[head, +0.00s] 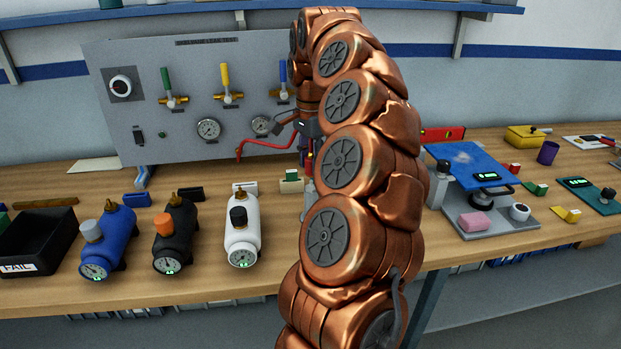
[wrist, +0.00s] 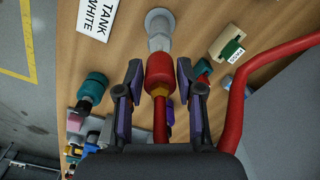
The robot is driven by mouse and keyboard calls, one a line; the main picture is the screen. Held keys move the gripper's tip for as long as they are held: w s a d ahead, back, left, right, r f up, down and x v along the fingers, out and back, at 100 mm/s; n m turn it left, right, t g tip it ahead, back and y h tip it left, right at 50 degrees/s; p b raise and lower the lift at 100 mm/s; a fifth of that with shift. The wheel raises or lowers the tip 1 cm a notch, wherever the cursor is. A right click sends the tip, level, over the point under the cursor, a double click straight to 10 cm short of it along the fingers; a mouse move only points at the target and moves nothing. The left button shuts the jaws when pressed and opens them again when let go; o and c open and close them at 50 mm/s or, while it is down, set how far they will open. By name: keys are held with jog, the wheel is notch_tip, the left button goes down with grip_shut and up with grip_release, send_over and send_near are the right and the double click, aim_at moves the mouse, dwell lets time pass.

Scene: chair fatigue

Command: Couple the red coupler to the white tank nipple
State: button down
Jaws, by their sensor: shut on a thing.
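The white tank (head: 242,243) lies on the bench left of my arm in the head view, with a brass nipple at its far end and a dark knob on top. In the wrist view the red coupler (wrist: 159,68) sits between the two fingers of my gripper (wrist: 160,84), which is shut on it. A red hose (wrist: 160,122) runs back from the coupler. A pale grey post (wrist: 159,28) stands directly in front of the coupler; I cannot tell whether they touch. In the head view my arm partly hides the gripper.
A black tank (head: 175,238), a blue tank (head: 108,240) and a black FAIL tray (head: 40,242) stand left of the white tank. A valve panel (head: 190,115) rises behind. A small green block (wrist: 232,48) sits beside the post. The red hose loops close on the right.

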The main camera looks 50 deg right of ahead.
aim_at(311, 152)
jog(key=shift+r+p, duration=0.35)
jog(key=shift+r, duration=1.45)
